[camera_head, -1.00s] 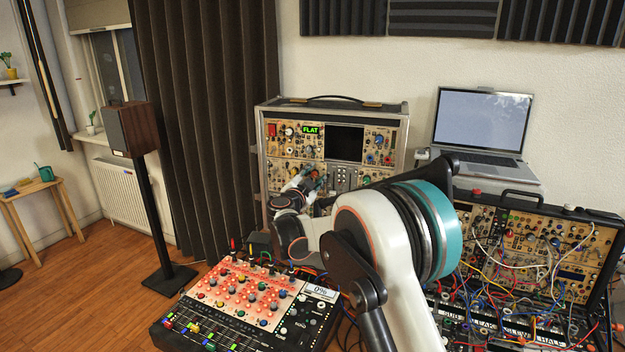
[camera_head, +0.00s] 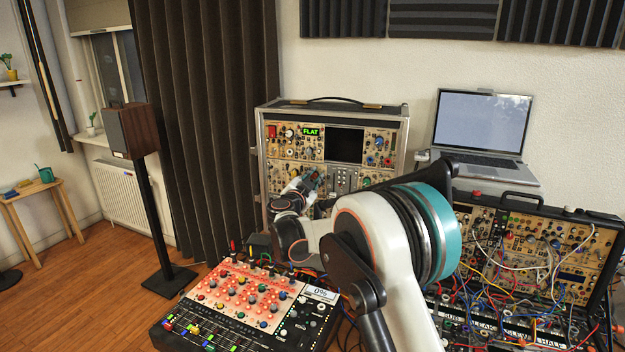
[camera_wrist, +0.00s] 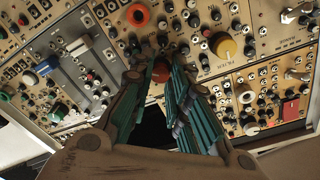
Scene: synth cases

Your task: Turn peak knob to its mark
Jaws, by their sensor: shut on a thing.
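The upright synth case (camera_head: 404,150) stands against the wall, its beige panels full of knobs. My gripper (camera_head: 314,182) reaches the lower middle of its front in the head view. In the wrist view my gripper (camera_wrist: 153,58) has its teal fingers closed around a small red-orange knob (camera_wrist: 161,72). The fingers hide part of that knob and the panel around it. Its label and mark cannot be read, so I cannot tell from lettering whether it is the peak knob. A green display (camera_head: 311,132) on the case reads FLAT.
Near the held knob are a larger orange knob (camera_wrist: 138,15) and a yellow knob (camera_wrist: 222,45). A mixer (camera_head: 240,310) lies in front of the case. A second, cabled synth case (camera_head: 520,250) and a laptop (camera_head: 482,125) stand to the right.

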